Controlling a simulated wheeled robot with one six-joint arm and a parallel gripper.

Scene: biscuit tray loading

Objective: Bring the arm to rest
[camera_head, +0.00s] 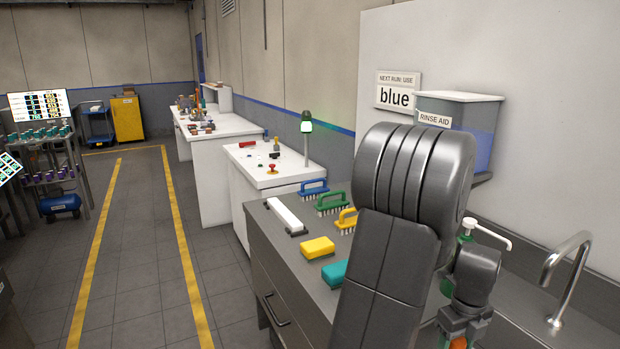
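My arm (390,260) rises large in the right half of the head view, bent at a high joint, and its far part folds down behind it. The wrist end (472,280) hangs over the counter near the sink, at the bottom edge of the picture. The gripper's fingers cannot be made out there. A small orange patch shows below the wrist; I cannot tell what it belongs to.
On the dark counter (290,255) stand blue (313,188), green (332,203) and yellow (347,220) brushes, a white-handled tool (285,215), and yellow (317,248) and teal (335,271) sponges. A rinse-aid tank (460,130), pump dispenser (487,232) and tap (568,275) are near my arm.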

